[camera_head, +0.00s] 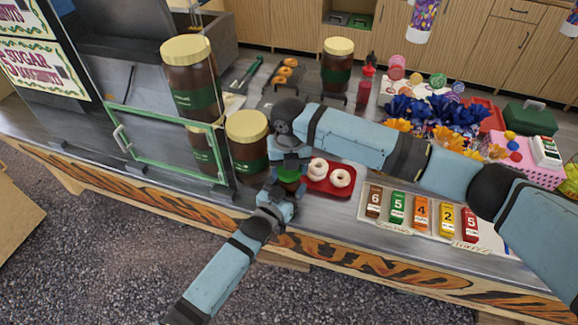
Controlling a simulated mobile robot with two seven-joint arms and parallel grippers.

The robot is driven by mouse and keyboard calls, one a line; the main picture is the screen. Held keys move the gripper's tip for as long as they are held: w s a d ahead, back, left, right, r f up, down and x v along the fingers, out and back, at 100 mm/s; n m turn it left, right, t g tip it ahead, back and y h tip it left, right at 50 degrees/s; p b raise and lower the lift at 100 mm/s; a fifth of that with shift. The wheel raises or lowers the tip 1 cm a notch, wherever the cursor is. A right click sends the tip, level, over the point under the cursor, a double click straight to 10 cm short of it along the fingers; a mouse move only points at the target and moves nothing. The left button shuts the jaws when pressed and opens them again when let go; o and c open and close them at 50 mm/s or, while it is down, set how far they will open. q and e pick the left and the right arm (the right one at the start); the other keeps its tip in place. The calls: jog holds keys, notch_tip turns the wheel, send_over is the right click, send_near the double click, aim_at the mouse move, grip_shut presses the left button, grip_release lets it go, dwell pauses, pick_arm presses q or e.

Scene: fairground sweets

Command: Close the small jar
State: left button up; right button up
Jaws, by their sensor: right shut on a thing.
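A small jar (289,174) with a green band stands near the counter's front edge, left of the red tray. It is mostly covered by both my grippers. My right gripper (290,158) reaches over it from above and is shut at its top, apparently on the lid. The lid itself is hidden, so I cannot tell how it sits on the jar. My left gripper (281,190) comes up from the front and is at the jar's lower side. Its fingers are too hidden to show whether they are open or shut.
Large brown jars with cream lids stand close left (247,132), behind (189,75) and farther back (338,62). A red tray (321,190) with two doughnuts is just right. Numbered blocks (397,207) lie farther right. A green-framed glass case (165,160) is left.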

jog(key=shift+f, duration=0.6)
pick_arm(q)
grip_shut()
pick_arm(e)
jog(key=m, duration=0.7)
jog(key=shift+a, duration=0.15)
jog(key=m, duration=0.6)
jog(key=shift+w+m, duration=0.15)
jog(key=shift+m, duration=0.15)
jog(key=o, duration=0.9)
jog(key=shift+r, duration=0.1)
jog(key=shift+r, duration=2.2)
